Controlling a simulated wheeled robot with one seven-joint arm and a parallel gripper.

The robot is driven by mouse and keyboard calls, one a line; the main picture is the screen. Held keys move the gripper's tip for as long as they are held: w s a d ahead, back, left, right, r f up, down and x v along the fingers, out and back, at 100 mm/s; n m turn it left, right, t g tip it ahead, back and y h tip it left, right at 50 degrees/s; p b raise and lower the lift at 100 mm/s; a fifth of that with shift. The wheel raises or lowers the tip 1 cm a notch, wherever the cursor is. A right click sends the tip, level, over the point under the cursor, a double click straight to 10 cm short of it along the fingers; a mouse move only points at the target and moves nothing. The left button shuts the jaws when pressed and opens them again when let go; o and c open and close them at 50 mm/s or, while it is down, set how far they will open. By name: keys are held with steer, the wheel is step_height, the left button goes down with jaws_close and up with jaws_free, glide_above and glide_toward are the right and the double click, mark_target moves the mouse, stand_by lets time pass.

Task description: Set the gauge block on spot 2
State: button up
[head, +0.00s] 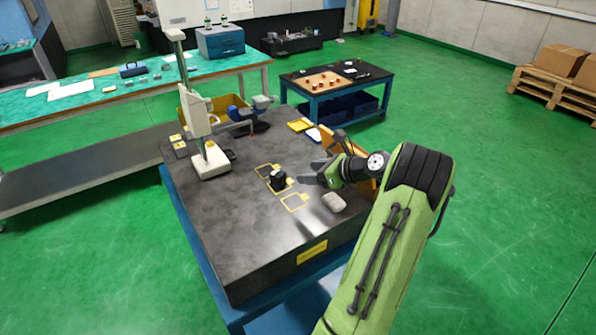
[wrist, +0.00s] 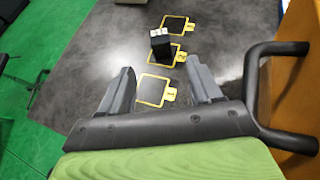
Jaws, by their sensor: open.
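A small black block with a light top, which I take as the gauge block (head: 277,181), stands upright on the dark table at the middle of three yellow-outlined spots. In the wrist view the block (wrist: 160,46) covers part of the middle spot (wrist: 181,54); I cannot tell if it is wholly inside the outline. The far spot (wrist: 175,25) and near spot (wrist: 152,90) are empty. The spot numbers are too small to read. My gripper (head: 310,172) is open and empty, to the right of the block. In the wrist view my gripper (wrist: 161,66) has its fingers spread, apart from the block.
A tall height stand (head: 208,160) is on the table to the left of the spots. A pale rounded object (head: 334,202) lies near the right edge. The table front (head: 240,245) is clear.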

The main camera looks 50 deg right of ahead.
steer(key=w+a+r+n+g, duration=0.1)
steer(key=a+r+n+g, duration=0.15)
steer(key=a+n, duration=0.5)
steer(key=w+a+r+n+g, duration=0.1)
steer(key=w+a+r+n, duration=0.2)
steer(key=a, duration=0.7)
steer(key=a+r+n+g, duration=0.2)
steer(key=a+r+n, duration=0.1)
steer(key=a+n, duration=0.5)
steer(key=s+a+n, duration=0.7)
steer(key=s+n, duration=0.1)
steer(key=s, duration=0.1)
steer(key=s+a+r+n+g+h, duration=0.1)
steer(key=s+a+n, duration=0.6)
steer(key=s, duration=0.3)
steer(key=shift+r+n, duration=0.15)
steer(key=shift+n, duration=0.6)
steer(key=shift+s+d, duration=0.1)
